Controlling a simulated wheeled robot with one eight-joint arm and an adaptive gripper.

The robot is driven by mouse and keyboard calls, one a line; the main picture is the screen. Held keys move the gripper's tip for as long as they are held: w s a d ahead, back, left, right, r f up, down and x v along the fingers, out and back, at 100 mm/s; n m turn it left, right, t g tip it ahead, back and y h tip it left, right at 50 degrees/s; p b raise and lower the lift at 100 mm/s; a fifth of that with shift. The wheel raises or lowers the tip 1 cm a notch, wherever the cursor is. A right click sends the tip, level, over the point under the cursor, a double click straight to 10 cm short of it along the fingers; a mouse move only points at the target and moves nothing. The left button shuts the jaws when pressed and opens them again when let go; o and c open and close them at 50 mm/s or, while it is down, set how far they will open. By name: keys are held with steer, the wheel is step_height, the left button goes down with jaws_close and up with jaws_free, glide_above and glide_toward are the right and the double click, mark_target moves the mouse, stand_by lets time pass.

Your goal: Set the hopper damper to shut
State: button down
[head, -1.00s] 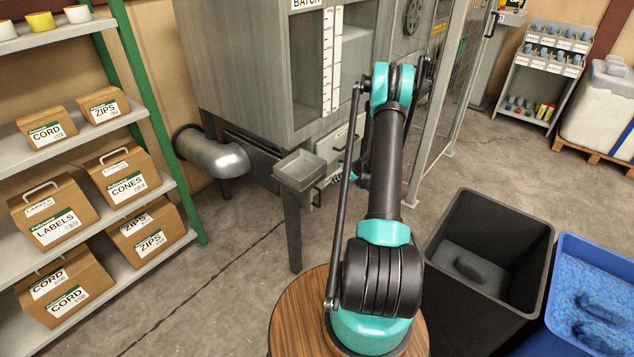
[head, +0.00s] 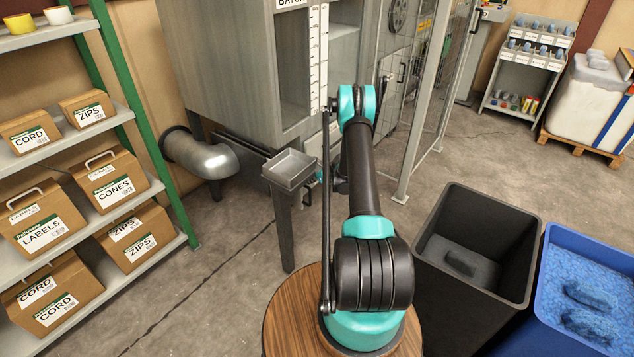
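The hopper (head: 235,70) is a large grey metal cabinet with a BATCH label and a white scale strip on its front, standing at the back centre in the head view. I cannot make out its damper or the damper's setting; my arm covers much of the lower front. My arm rises from the round wooden top and reaches forward toward the hopper's lower right front. My gripper is largely hidden beyond the arm; only small dark and teal parts show low by the hopper. Its fingers cannot be seen, nor whether it touches anything.
A small grey tray on a post (head: 290,168) stands before the hopper. A bent metal duct (head: 205,158) is at its left. A shelf with boxes (head: 120,188) lines the left. A mesh guard (head: 420,100), black bin (head: 428,262) and blue bin (head: 545,275) stand right. Open floor lies front left.

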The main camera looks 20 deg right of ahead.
steer(key=shift+w+a, duration=0.6)
steer(key=shift+w, duration=0.2)
steer(key=w+a, duration=0.1)
steer(key=w, duration=0.1)
steer(key=w+a, duration=0.2)
